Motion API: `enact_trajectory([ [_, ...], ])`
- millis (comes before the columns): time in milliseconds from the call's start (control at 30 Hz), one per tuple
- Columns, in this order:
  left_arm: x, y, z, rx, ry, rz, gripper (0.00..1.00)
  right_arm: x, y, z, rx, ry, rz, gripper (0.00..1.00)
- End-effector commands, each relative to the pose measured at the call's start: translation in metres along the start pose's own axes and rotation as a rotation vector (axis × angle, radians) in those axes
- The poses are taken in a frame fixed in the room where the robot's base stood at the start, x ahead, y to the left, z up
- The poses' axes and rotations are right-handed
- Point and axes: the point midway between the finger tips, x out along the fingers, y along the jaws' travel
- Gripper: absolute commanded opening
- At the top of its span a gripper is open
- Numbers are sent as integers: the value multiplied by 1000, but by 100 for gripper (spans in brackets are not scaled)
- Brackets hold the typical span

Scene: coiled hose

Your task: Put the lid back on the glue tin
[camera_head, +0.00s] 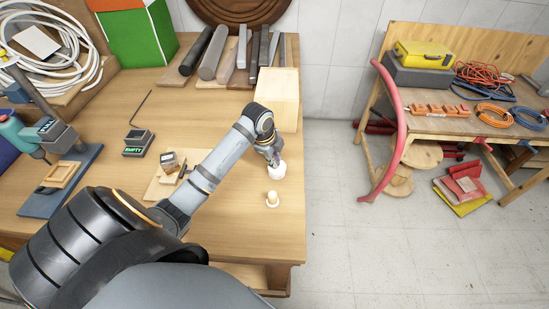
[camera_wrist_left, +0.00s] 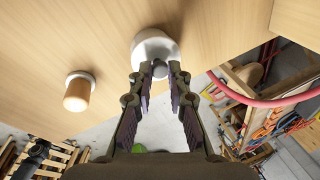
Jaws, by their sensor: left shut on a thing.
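In the head view a round white tin (camera_head: 277,171) stands near the table's right edge. My left gripper (camera_head: 273,159) is directly over it. In the left wrist view the fingers of the left gripper (camera_wrist_left: 160,75) are shut on a small greyish knob of what looks like the lid, with a round white shape (camera_wrist_left: 153,44) just beyond the tips. The fingers hide where lid and tin meet, so I cannot tell whether the lid is seated. My right gripper is not in view.
The table edge is close on the right.

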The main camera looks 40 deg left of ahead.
Motion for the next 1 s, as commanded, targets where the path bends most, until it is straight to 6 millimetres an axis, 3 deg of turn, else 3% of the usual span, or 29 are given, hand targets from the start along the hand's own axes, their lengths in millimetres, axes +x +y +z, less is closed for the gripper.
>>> enact_trajectory([
  [467, 0, 0, 0, 0, 0, 1, 0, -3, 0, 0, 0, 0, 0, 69],
  [500, 0, 0, 0, 0, 0, 1, 18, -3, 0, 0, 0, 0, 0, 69],
  [667, 0, 0, 0, 0, 0, 1, 40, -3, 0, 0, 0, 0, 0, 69],
  [900, 0, 0, 0, 0, 0, 1, 43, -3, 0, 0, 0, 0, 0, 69],
  [1000, 0, 0, 0, 0, 0, 1, 56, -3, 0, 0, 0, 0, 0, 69],
])
